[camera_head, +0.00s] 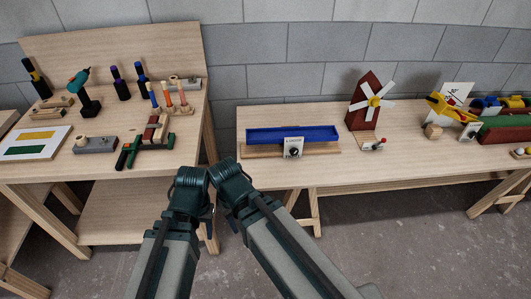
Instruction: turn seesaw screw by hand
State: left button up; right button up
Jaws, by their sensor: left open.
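A long blue trough (292,134), which looks like the seesaw, lies level on a wooden base on the right-hand bench. At its front middle is a small white plate (287,147) with a dark round knob (294,152), probably the screw. My left gripper (208,220) is partly hidden by its own arm, low in front of the gap between the benches. It is open and apart from the seesaw, to its lower left. My right arm reaches up beside the left one; its jaws cannot be made out.
The left-hand bench (40,177) holds a teal drill (79,82), several dark bottles, a vise (155,131) and a green-and-yellow board. Right of the seesaw stand a red windmill (364,100) and colourful toys. Bare bench top (330,172) lies before the seesaw.

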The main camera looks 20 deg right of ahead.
aim_at(294, 152)
jog(key=l+u, duration=0.45)
jog(key=l, duration=0.15)
jog(key=k+l+u, duration=0.15)
jog(key=l+u, duration=0.35)
jog(key=k+l+u, duration=0.1)
jog(key=l, duration=0.4)
jog(key=k+l+u, duration=0.1)
jog(key=k+l, duration=0.15)
jog(key=l, duration=0.2)
jog(key=k+l+u, duration=0.1)
jog(key=k+l, duration=0.15)
jog(key=l, duration=0.2)
jog(key=k+l+u, duration=0.1)
jog(key=l, duration=0.35)
jog(key=k+l+u, duration=0.1)
jog(key=k+l, duration=0.4)
jog(key=l, duration=0.25)
jog(key=k+l, duration=0.15)
jog(key=l, duration=0.2)
jog(key=k+l, duration=0.15)
jog(key=l, duration=0.25)
jog(key=i+l, duration=0.2)
jog(key=l, duration=0.25)
